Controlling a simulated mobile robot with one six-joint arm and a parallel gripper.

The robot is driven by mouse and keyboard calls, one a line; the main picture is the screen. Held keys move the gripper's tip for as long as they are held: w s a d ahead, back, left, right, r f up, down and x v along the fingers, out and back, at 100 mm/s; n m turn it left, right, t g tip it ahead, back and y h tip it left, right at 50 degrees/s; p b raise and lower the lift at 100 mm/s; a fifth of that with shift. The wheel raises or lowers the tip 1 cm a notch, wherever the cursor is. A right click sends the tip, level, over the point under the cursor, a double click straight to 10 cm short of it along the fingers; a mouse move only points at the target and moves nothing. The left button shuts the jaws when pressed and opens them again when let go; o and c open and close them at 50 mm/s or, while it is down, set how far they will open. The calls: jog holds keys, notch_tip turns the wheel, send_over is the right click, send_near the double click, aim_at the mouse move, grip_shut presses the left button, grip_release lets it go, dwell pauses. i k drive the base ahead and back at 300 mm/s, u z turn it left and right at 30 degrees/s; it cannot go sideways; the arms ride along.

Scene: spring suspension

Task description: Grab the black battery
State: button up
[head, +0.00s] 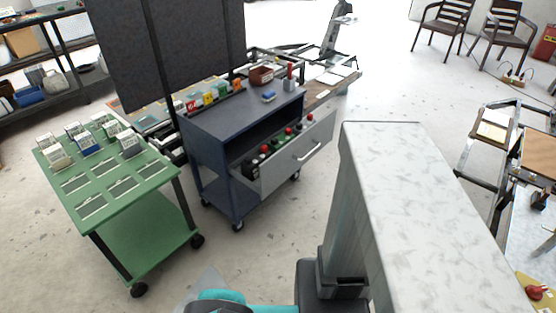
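I cannot clearly make out a black battery in the head view. The open grey drawer (310,150) of a dark blue cart (228,130) holds several small items with red tops. Small black items (252,168) lie at the drawer's near left end, too small to identify. My gripper is not in view. Only a teal and dark part that looks like my arm shows at the bottom edge.
A green wheeled cart (145,183) with several small boxes stands at the left. A dark panel (170,45) rises behind the carts. Frames and a wooden board (541,150) stand at the right. Chairs (445,22) stand far back. Floor (255,265) before the blue cart is clear.

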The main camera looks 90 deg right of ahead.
aim_at(249, 168)
jog(key=z, duration=0.75)
jog(key=k, duration=1)
jog(key=i, duration=0.85)
